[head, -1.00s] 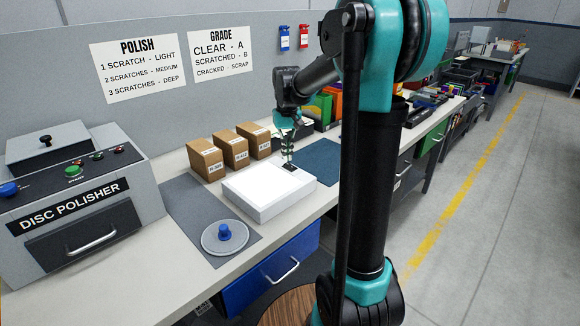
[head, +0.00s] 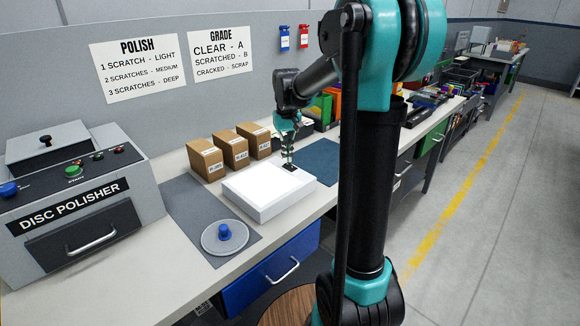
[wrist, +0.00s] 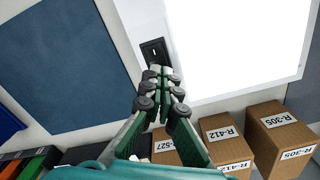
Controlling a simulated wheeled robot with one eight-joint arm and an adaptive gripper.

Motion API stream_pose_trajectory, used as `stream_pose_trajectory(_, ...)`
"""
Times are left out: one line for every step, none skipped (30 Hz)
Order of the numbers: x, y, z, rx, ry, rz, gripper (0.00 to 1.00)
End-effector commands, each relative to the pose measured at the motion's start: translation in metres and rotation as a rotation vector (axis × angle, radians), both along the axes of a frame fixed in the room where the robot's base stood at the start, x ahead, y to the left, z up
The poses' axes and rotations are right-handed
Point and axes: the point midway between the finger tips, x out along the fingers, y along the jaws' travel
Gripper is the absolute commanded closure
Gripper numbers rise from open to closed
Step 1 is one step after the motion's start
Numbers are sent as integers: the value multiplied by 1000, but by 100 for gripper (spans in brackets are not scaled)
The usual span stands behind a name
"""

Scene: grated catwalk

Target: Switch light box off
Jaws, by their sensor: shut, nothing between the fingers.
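The light box (head: 262,196) is a flat white box on the bench in the head view. Its top panel (wrist: 240,35) is bright, evenly white in the wrist view and looks lit. A black rocker switch (wrist: 154,51) sits on the box's pale border, beside the panel. My gripper (wrist: 163,76) is shut and empty, with its fingertips just short of the switch in the wrist view. In the head view my gripper (head: 288,160) is low over the box's far right corner. I cannot tell whether the fingertips touch the switch.
Several cardboard boxes (head: 205,160) stand behind the light box. A blue mat (head: 318,162) lies to its right; a grey mat (head: 190,205) with a blue-knobbed disc (head: 225,238) lies to its left. The disc polisher (head: 85,190) stands at far left.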

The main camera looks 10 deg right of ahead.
Motion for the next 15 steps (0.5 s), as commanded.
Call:
stream_pose_trajectory(0,0,-1,0,0,0,100)
stream_pose_trajectory(0,0,-1,0,0,0,100)
stream_pose_trajectory(0,0,-2,0,0,0,100)
stream_pose_trajectory(0,0,-2,0,0,0,100)
stream_pose_trajectory(0,0,-3,0,0,0,100)
stream_pose_trajectory(0,0,-3,0,0,0,100)
stream_pose_trajectory(0,0,-4,0,0,0,100)
stream_pose_trajectory(0,0,-4,0,0,0,100)
stream_pose_trajectory(0,0,-4,0,0,0,100)
stream_pose_trajectory(0,0,-5,0,0,0,100)
stream_pose_trajectory(0,0,-5,0,0,0,100)
stream_pose_trajectory(0,0,-6,0,0,0,100)
stream_pose_trajectory(0,0,-6,0,0,0,100)
stream_pose_trajectory(0,0,-6,0,0,0,100)
stream_pose_trajectory(0,0,-7,0,0,0,100)
